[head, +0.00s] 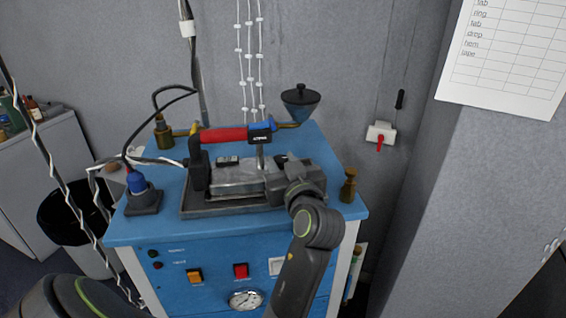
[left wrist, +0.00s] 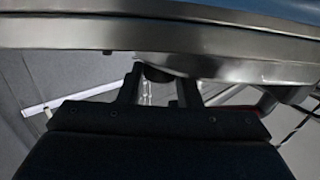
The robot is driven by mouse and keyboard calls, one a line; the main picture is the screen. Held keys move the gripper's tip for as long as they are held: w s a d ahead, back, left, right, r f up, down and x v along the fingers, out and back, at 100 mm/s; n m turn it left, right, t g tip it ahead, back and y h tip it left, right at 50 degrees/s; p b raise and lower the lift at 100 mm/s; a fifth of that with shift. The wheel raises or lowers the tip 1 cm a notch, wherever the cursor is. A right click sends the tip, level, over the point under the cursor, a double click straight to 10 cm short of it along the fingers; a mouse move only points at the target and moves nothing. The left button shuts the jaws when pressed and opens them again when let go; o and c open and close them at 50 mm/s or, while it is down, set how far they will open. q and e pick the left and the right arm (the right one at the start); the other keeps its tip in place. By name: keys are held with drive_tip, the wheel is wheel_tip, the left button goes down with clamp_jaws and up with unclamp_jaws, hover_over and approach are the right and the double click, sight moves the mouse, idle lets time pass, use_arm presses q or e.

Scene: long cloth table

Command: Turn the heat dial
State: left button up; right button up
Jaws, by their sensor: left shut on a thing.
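The heat dial appears to be the small dark round knob (left wrist: 157,73) below a metal rim in the left wrist view. My left gripper (left wrist: 159,92) has one finger on each side of it and is shut on it. In the head view the left gripper (head: 274,182) is at the right side of a grey metal appliance (head: 235,178) with a red handle (head: 224,135). The dial is hidden there behind the gripper. The dial's markings and setting cannot be read. My right gripper is not in view.
The appliance sits on a dark tray (head: 212,212) on a blue cabinet (head: 130,228). A dark funnel (head: 301,103) is behind. Cables hang at the left. Buttons and a gauge (head: 246,300) are on the cabinet front.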

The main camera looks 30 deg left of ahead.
use_arm(q)
drive_tip(key=shift+s+a+r+m+t+h+p, duration=0.1)
drive_tip(key=shift+m+t+h+p, duration=0.45)
drive_tip(key=shift+t+h+p, duration=0.1)
drive_tip(key=shift+s+a+r+m+t+h+p, duration=0.1)
drive_tip(key=shift+m+t+h+p, duration=0.45)
drive_tip(key=shift+t, duration=0.1)
drive_tip(key=m+t+h+p, duration=0.2)
drive_tip(key=shift+a+f+h, duration=0.1)
drive_tip(key=shift+h, duration=0.3)
drive_tip(key=shift+f+h, duration=0.1)
drive_tip(key=shift+h, duration=0.2)
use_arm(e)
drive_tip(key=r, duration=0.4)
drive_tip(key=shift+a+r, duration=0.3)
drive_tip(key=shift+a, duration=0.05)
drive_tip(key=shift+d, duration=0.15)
use_arm(q)
drive_tip(key=o, duration=0.7)
drive_tip(key=shift+f, duration=0.1)
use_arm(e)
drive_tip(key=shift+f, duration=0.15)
